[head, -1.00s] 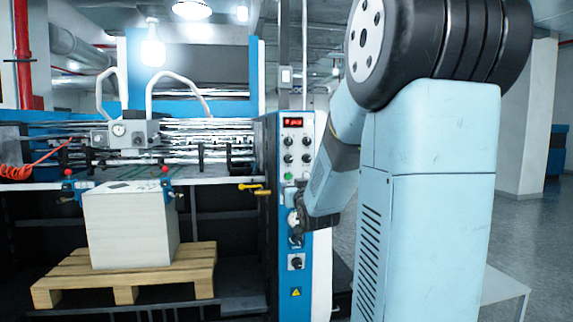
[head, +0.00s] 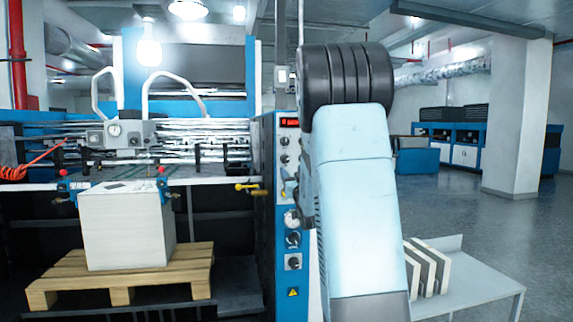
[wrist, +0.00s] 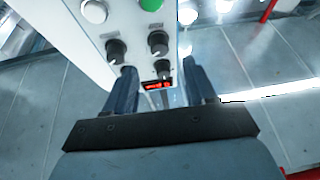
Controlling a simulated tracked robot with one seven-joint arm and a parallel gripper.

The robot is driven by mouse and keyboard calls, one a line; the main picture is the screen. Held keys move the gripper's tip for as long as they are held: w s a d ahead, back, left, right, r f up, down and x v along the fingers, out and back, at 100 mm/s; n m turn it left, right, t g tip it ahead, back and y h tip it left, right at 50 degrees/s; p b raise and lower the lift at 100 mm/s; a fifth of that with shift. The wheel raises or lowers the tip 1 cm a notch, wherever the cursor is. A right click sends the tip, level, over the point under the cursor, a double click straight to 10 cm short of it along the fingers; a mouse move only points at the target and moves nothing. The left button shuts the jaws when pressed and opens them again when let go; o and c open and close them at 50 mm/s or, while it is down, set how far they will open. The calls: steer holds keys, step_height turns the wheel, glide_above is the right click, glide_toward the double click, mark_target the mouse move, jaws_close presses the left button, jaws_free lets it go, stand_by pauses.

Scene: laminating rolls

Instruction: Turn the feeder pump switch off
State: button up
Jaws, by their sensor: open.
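The control panel (head: 283,215) is on the blue column of the machine and carries a red display, buttons and several dark rotary knobs. I cannot read the labels, so I cannot tell which knob is the feeder pump switch. A lower dark knob (head: 293,239) and another below it (head: 293,262) show in the head view. In the wrist view the panel (wrist: 135,22) appears upside down, with dark knobs (wrist: 157,43), a green button and the red display. My gripper (wrist: 160,72) is open and empty, its fingers on either side of the display end. In the head view my arm mostly hides it.
A stack of white sheets (head: 125,228) on a wooden pallet (head: 120,285) stands left of the column. A yellow-handled lever (head: 250,188) sticks out beside the panel. A low grey table (head: 490,290) with several boards is at the right. Open floor lies behind it.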

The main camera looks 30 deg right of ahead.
mark_target(286, 161)
steer(key=x, duration=0.7)
steer(key=shift+c, duration=0.5)
jaws_close()
steer(key=c, duration=0.9)
jaws_free()
steer(key=shift+c, duration=0.2)
